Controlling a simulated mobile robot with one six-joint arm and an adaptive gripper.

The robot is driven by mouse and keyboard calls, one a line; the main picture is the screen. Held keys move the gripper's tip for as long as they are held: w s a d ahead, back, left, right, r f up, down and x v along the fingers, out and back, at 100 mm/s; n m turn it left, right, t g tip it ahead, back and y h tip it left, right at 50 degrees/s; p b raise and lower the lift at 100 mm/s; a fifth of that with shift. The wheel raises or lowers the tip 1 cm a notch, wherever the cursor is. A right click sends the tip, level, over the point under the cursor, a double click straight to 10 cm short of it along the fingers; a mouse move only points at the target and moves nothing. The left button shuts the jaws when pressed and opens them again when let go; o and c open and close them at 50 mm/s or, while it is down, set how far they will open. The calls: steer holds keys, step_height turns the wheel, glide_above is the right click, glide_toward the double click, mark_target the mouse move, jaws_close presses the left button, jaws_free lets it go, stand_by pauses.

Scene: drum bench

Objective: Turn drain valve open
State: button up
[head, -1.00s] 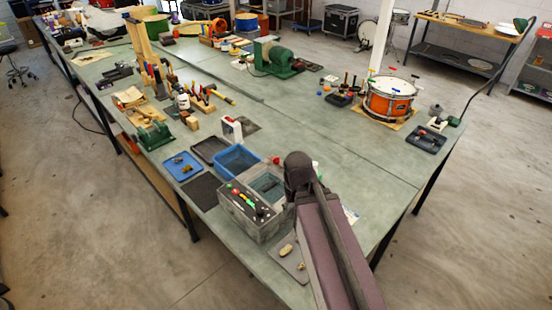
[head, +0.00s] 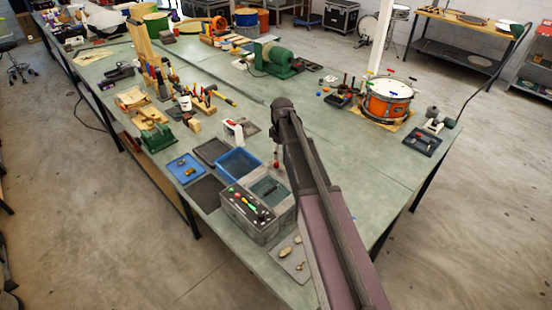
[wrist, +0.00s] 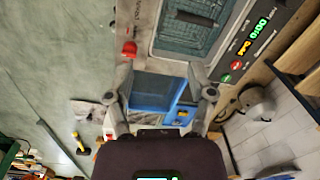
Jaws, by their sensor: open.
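The grey machine (head: 262,200) with a lidded tank and a button panel stands near the bench's front corner. In the wrist view its tank (wrist: 187,30) and lit panel (wrist: 252,38) fill the top. A red knob (wrist: 129,48), which looks like the drain valve handle, sits beside the tank, near lettering too small to read. My gripper (wrist: 160,74) is open and empty. Its left finger is just below the red knob in the picture; I cannot tell whether they touch. In the head view my arm hides most of the gripper.
A blue tub (head: 238,166) stands beside the machine and shows below the tank in the wrist view (wrist: 153,92). A blue tray (head: 186,168), dark mats and a grey tray (head: 291,258) with small parts lie around.

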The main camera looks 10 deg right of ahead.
mark_target(276, 164)
steer(key=w+r+n+p, duration=0.1)
steer(key=w+r+n, duration=0.1)
steer(key=w, duration=0.5)
steer(key=shift+w+n, duration=0.35)
steer(key=shift+n, duration=0.35)
steer(key=shift+f, duration=0.1)
steer(key=f+b, duration=1.3)
steer(key=shift+s+a+f, duration=0.15)
steer(key=shift+s+f, duration=0.05)
steer(key=shift+s, duration=0.2)
jaws_close()
